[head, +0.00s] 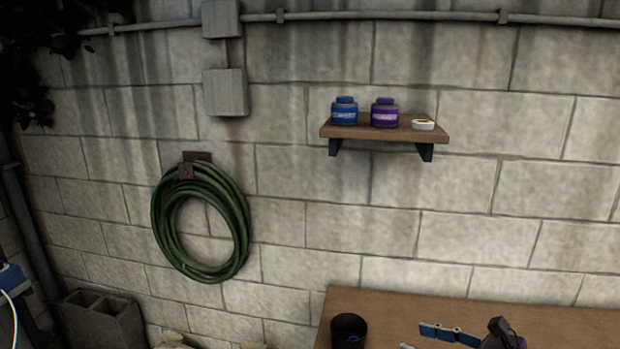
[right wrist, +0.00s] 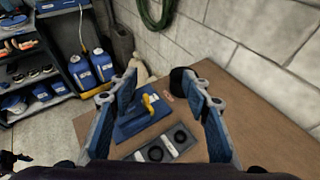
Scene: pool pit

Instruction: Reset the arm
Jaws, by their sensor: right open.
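My right gripper (right wrist: 160,85) is open and empty in the right wrist view, its two blue-padded fingers spread apart above the wooden table (right wrist: 265,120). Its fingers (head: 415,337) also show at the bottom edge of the head view, partly cut off. Between and beyond the fingers in the wrist view lies a blue item with a yellow handle (right wrist: 150,103), apart from them as far as I can tell. My left gripper is not clearly seen in either view.
A black cup (head: 348,330) stands on the table. A wall shelf (head: 385,132) holds a blue jar (head: 344,112), a purple jar (head: 384,113) and a small round tin (head: 423,125). A green hose (head: 160,215) hangs left. A grey panel (right wrist: 165,150) with two dark rounds lies on the table.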

